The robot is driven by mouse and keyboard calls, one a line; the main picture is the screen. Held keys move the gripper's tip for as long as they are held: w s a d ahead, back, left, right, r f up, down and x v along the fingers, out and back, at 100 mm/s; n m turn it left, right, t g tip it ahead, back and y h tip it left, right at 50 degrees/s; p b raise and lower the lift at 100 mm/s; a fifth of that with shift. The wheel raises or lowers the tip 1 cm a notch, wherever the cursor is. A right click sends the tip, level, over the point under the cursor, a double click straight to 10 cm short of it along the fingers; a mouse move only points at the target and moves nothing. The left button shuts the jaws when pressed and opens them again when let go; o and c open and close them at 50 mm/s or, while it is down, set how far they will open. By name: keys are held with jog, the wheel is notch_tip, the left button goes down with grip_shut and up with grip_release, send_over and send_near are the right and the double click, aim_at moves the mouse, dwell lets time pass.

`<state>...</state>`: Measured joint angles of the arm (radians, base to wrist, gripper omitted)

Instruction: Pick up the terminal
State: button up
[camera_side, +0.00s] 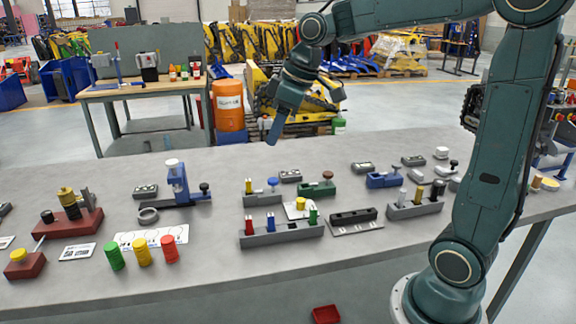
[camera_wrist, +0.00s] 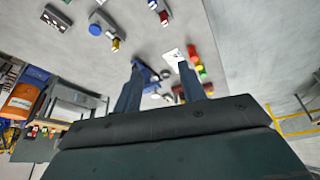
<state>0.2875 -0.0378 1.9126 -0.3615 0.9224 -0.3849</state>
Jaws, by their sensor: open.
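My gripper (camera_side: 274,132) hangs above the back edge of the table in the side view, well clear of everything on it. In the wrist view its two fingers (camera_wrist: 160,80) are spread with nothing between them. No object is clearly marked as the terminal, and I cannot tell which one it is. Small grey boxes with dark tops stand on the table, one at the left (camera_side: 145,191), one in the middle (camera_side: 290,175) and others at the right (camera_side: 413,160). A black block on a grey plate (camera_side: 354,216) lies right of centre.
A blue press-like fixture (camera_side: 177,180) and a dark red fixture (camera_side: 72,222) stand at the left. Green, yellow and red cylinders (camera_side: 142,252) stand near the front. A grey holder with coloured pegs (camera_side: 282,235) is in the middle. The front middle of the table is bare.

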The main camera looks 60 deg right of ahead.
jog(key=w+d+f+n, duration=0.2)
jog(key=w+d+f, duration=0.2)
jog(key=w+d, duration=0.3)
jog(key=n+g+y, duration=0.1)
jog(key=n+y, duration=0.1)
send_near(248, 180)
notch_tip(248, 180, up, 3)
jog(key=s, duration=0.1)
jog(key=shift+s+d+r, duration=0.1)
jog(key=shift+d+r, duration=0.05)
jog(key=shift+d, duration=0.2)
jog(key=x, duration=0.8)
jog(key=shift+f, duration=0.25)
jog(key=shift+x, duration=2.65)
jog(key=shift+d, duration=0.2)
